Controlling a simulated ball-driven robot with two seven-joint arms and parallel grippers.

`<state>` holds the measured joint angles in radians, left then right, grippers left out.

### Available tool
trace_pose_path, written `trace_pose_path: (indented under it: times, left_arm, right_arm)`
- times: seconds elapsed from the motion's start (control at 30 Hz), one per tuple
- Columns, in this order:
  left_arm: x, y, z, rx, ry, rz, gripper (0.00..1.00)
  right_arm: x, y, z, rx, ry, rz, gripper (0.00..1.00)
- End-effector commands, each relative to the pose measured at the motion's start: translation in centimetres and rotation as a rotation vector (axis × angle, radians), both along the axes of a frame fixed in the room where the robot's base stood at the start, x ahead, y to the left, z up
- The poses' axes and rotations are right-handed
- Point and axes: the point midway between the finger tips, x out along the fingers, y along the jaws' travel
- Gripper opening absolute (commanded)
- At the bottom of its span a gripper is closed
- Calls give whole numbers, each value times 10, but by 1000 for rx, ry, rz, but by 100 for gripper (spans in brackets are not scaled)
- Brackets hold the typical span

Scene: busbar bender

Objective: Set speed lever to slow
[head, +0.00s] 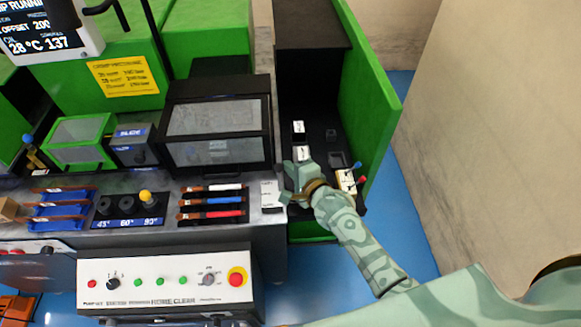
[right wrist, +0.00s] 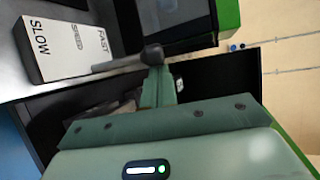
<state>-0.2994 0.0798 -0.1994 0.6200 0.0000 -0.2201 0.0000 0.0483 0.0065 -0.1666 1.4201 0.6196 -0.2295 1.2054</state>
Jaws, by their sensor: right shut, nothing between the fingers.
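The speed lever's white plate (right wrist: 65,48) carries the words SLOW, SPEED and FAST. In the right wrist view, SLOW is at the left end and FAST at the right end. The grey lever rod with a dark knob (right wrist: 152,54) reaches right from the plate's FAST end. In the head view the plate (head: 270,194) sits at the bench's right end, with the knob beside it. My right gripper (head: 299,172) is shut and empty, just right of the plate. Its fingertips (right wrist: 157,84) are right by the knob; I cannot tell whether they touch. My left gripper is not in view.
A black open bay (head: 312,80) with white cards and a green side wall (head: 368,100) lies behind and right of my right gripper. Left are handled tools on a rack (head: 212,202) and a white control panel (head: 165,283) with a red button.

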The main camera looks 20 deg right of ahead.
Motion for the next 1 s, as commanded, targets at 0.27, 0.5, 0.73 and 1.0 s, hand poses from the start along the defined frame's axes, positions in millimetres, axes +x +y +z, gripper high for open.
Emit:
trace_pose_path:
  times: [0.27, 0.5, 0.73, 1.0]
  left_arm:
    - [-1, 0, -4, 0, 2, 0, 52]
    - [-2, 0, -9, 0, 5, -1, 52]
    - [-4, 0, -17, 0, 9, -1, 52]
    - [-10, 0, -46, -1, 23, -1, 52]
  right_arm:
    - [-3, 1, 0, 1, 0, 0, 0]
    - [-7, 1, 0, -9, -34, 1, 0]
    - [-10, 2, 0, -27, -125, 2, 0]
    - [-20, 5, -4, -62, -310, 2, 0]
